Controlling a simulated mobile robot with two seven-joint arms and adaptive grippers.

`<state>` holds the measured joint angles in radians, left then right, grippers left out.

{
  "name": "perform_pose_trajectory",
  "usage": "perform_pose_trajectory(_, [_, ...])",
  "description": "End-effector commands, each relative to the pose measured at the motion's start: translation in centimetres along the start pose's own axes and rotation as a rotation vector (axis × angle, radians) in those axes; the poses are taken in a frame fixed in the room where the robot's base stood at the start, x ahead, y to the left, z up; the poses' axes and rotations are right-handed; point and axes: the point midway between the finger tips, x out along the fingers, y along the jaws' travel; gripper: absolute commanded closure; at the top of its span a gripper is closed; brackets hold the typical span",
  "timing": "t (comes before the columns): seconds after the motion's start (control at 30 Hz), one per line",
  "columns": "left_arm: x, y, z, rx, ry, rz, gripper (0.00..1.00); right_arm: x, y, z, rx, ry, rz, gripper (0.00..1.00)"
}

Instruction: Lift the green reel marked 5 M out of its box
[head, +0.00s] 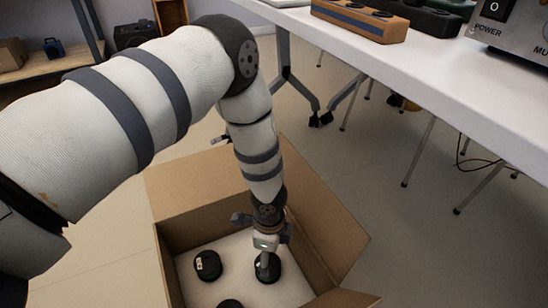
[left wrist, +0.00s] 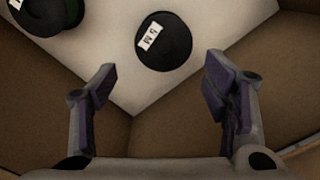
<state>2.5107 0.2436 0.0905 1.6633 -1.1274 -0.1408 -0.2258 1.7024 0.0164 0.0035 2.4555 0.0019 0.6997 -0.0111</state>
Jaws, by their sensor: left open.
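An open cardboard box (head: 190,213) stands on the floor with a pale inner floor and dark round reels inside. In the left wrist view a dark reel (left wrist: 172,52) with a white label lies ahead of the fingertips; its label ends in M, but its digit is hard to read. Another reel (left wrist: 52,18) at the top left shows a green edge and is cut off. In the head view my left gripper (head: 266,262) reaches down into the box over a dark, green-tinged reel (head: 272,277), partly hiding it. It is open and empty, also in the left wrist view (left wrist: 160,62).
A labelled reel (head: 207,265) sits left of my gripper, and another (head: 230,303) is cut off at the bottom. Raised flaps and box walls surround the gripper closely. A white table (head: 440,75) with equipment stands right; a shelf (head: 50,65) is at the far left.

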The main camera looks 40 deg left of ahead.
Motion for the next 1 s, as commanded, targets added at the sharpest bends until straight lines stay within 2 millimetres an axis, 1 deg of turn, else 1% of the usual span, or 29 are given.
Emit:
perform_pose_trajectory(0.03, [1.9, 0.2, 0.1, 0.001, -0.005, 0.008, 0.31, 0.6, 0.1, -0.4, 0.0, -0.014, 0.001, 0.6])
perform_pose_trajectory(0.1, [3.4, 0.2, 0.1, 0.001, -0.005, 0.007, 0.31, 1.1, 0.1, -0.5, -0.001, -0.025, 0.002, 0.6])
perform_pose_trajectory(0.27, [5.3, -0.1, 0.1, 0.0, -0.002, 0.005, 0.31, 1.8, 0.2, -0.8, -0.002, -0.044, 0.004, 0.6])
perform_pose_trajectory(0.4, [8.2, -0.5, 0.2, -0.001, -0.004, 0.007, 0.31, 2.8, 0.0, -1.7, -0.006, -0.058, 0.004, 0.6])
perform_pose_trajectory(0.43, [8.7, -0.5, 0.2, 0.0, -0.004, 0.007, 0.31, 2.9, 0.0, -1.9, -0.006, -0.059, 0.004, 0.6])
perform_pose_trajectory(0.5, [9.1, -0.5, 0.1, 0.0, -0.003, 0.005, 0.31, 2.9, 0.0, -1.9, -0.007, -0.06, 0.004, 0.6])
perform_pose_trajectory(0.67, [8.9, -0.6, 0.1, 0.0, -0.001, 0.003, 0.31, 2.8, 0.0, -1.8, -0.006, -0.058, 0.004, 0.6])
perform_pose_trajectory(0.77, [8.9, -0.5, 0.1, 0.0, -0.001, 0.003, 0.51, 2.8, 0.0, -1.8, -0.006, -0.058, 0.004, 0.6])
perform_pose_trajectory(0.8, [8.9, -0.5, 0.1, 0.0, -0.001, 0.003, 0.6, 2.8, 0.0, -1.8, -0.006, -0.058, 0.004, 0.6])
perform_pose_trajectory(0.87, [8.9, -0.5, 0.1, 0.0, -0.001, 0.003, 0.74, 2.8, 0.0, -1.8, -0.006, -0.058, 0.004, 0.6])
perform_pose_trajectory(1.0, [8.9, -0.5, 0.1, 0.0, -0.001, 0.003, 0.74, 2.8, 0.0, -1.8, -0.006, -0.058, 0.004, 0.6])
